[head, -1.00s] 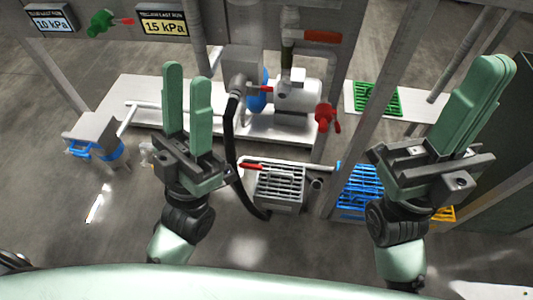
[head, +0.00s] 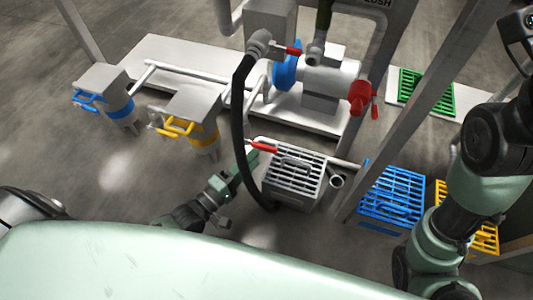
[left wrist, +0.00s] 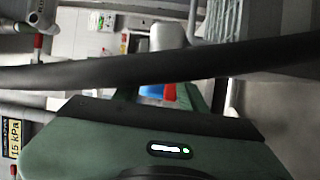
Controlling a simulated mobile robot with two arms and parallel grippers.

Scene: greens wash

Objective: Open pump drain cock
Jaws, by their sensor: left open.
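A red lever (head: 262,146) sits on a low pale pipe at the back edge of the grey grated box (head: 293,183), below the pump (head: 330,80). No label on it is readable. My left gripper (head: 246,163) is open, just left of the grated box and close to the red lever; I cannot tell whether they touch. In the left wrist view the black hose (left wrist: 160,80) crosses in front of the fingers, and a small red part (left wrist: 169,93) shows between them. My right arm stands at the right; its fingers are not visible.
The black hose (head: 238,125) drops from the pump to the floor beside my left gripper. Another red lever (head: 293,50) and a red valve (head: 360,97) are on the pump. Blue (head: 390,197) and green grates (head: 427,92) lie right. Blue-handled and yellow-handled units stand left.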

